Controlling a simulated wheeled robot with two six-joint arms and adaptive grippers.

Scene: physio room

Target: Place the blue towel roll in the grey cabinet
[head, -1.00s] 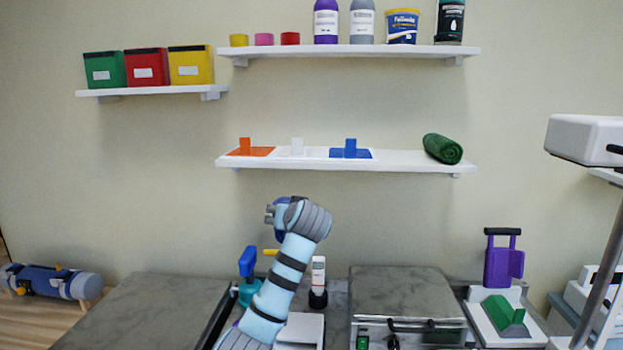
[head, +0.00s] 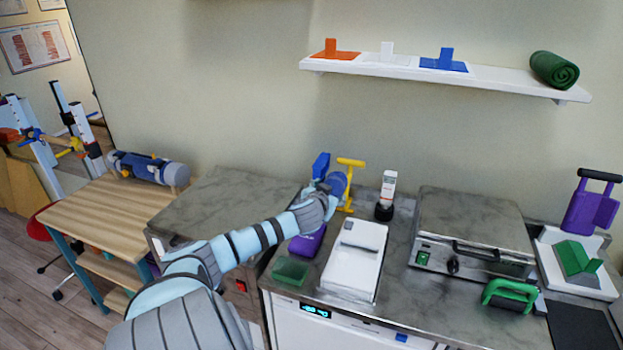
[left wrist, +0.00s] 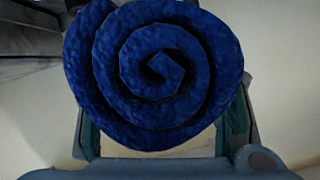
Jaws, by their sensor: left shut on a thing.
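The blue towel roll (left wrist: 160,75) fills the upper middle of the left wrist view, its spiral end facing the camera. It sits between the two fingers of my left gripper (left wrist: 165,130), which is shut on it. In the head view the roll (head: 338,183) is a small dark blue shape, partly hidden by my left gripper (head: 322,192), held over the back of the counter. I cannot tell for sure which unit is the grey cabinet; a grey stone-topped unit (head: 215,205) stands left of the gripper. My right gripper is not in view.
A white device (head: 355,255), a purple item (head: 307,243) and a green tray (head: 290,270) are on the counter near my arm. A yellow-handled item (head: 348,175) stands close behind the gripper. A grey-topped appliance (head: 470,220) is to the right. A wall shelf (head: 440,78) holds a green roll (head: 553,69).

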